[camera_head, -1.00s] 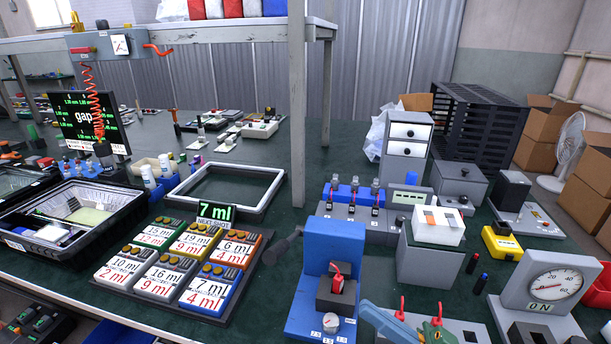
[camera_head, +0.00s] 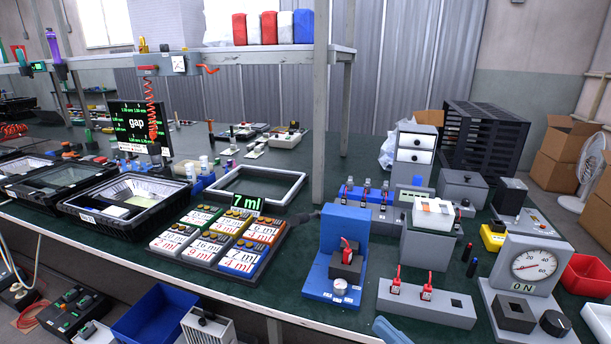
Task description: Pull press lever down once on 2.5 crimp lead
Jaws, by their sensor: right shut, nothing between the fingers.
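The blue press (camera_head: 343,228) stands upright near the table's front edge, right of centre. Its dark lever (camera_head: 303,219) sticks out to the left, near the sample rack. A red lead (camera_head: 347,246) stands in the dark block (camera_head: 346,264) on the press. A white knob (camera_head: 340,287) sits on the base; its marks are too small to read. Two more red leads (camera_head: 397,280) stand in a grey holder (camera_head: 452,308) to the right. A light blue part of my right gripper (camera_head: 390,331) shows at the bottom edge, shut, apart from the press. My left gripper is not in view.
A rack of labelled blocks (camera_head: 226,270) lies left of the press. A gauge unit (camera_head: 530,260) reading ON and a red bin (camera_head: 584,274) stand at the right. Dark green table shows between press and grey holder.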

